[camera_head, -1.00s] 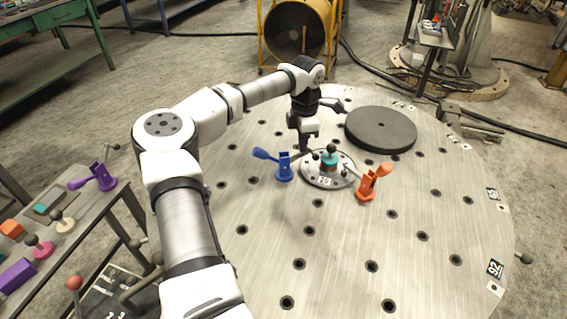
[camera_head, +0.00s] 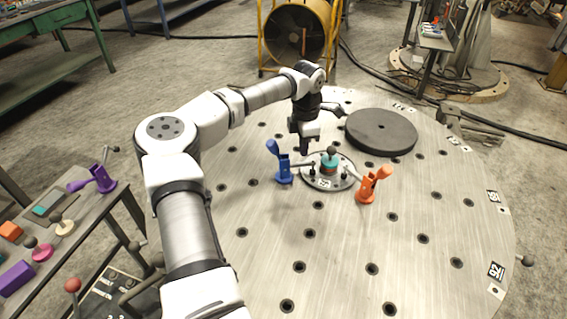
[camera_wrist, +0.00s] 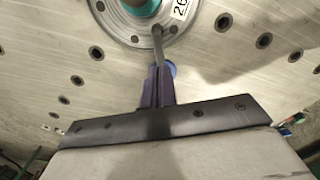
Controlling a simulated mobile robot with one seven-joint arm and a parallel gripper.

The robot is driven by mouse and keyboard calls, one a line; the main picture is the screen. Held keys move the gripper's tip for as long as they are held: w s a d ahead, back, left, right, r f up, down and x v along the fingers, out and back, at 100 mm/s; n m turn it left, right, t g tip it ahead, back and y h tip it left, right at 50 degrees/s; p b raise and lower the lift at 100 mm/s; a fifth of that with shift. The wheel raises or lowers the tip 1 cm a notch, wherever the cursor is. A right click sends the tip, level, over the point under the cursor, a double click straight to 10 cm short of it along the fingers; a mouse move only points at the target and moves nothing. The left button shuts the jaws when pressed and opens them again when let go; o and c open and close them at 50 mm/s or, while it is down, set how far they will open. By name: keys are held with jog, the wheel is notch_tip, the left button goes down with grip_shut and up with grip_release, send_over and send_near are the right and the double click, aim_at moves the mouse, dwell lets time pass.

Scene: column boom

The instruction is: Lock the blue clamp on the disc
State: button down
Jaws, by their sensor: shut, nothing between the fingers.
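The blue clamp (camera_head: 284,170) stands on the round metal table at the left edge of the disc (camera_head: 318,183). Its blue handle is raised, tilted up and left, and its grey rod points right over the disc's rim. My gripper (camera_head: 304,149) is shut and empty, just behind and right of the clamp; contact cannot be told.
An orange clamp (camera_head: 370,188) stands at the disc's right, its handle tilted up and right. A dark round plate (camera_head: 381,131) lies behind right. A purple clamp (camera_head: 100,180) and coloured parts are on the left side bench. The table's front is clear.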

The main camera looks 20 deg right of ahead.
notch_tip(320, 180, up, 6)
jog(key=p, duration=0.3)
jog(key=shift+p, duration=0.3)
